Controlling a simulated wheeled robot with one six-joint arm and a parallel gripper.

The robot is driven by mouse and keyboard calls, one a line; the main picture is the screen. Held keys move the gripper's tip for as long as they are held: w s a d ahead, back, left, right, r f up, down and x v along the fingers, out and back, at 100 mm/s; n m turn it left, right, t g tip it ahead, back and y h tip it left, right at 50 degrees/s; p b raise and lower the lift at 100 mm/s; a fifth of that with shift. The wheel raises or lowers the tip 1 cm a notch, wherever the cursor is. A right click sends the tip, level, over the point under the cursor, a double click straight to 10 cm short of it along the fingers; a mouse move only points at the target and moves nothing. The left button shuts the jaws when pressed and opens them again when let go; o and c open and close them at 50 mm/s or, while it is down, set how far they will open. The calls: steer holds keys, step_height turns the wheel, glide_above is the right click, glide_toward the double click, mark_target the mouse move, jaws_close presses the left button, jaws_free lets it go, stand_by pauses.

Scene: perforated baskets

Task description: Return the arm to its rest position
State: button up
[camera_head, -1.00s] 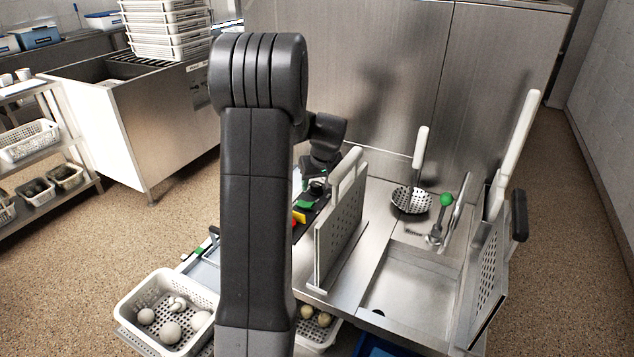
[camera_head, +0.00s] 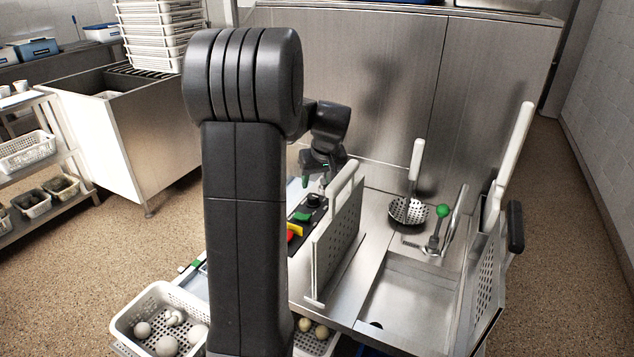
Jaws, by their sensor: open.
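My arm rises dark and upright in the middle of the head view, bends at its top and reaches toward the back of the metal work table. My gripper (camera_head: 322,176) is partly in view behind the arm, above the black panel (camera_head: 304,213) with green, yellow and red parts. It is small and dark here, and I see nothing held in it. An upright perforated plate with a white handle (camera_head: 336,240) stands just right of it and a little nearer.
A steel basin (camera_head: 405,300), a perforated ladle (camera_head: 409,211) and a green-knobbed lever (camera_head: 442,211) are to the right. A white basket (camera_head: 130,325) of round pale items is at front left. A steel wall panel (camera_head: 385,100) stands behind the table.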

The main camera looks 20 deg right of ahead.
mark_target(314, 196)
steer(key=x, duration=0.7)
steer(key=shift+w+f, duration=0.1)
steer(key=shift+f, duration=0.3)
steer(key=shift+r+m, duration=0.1)
steer(key=shift+m, duration=0.2)
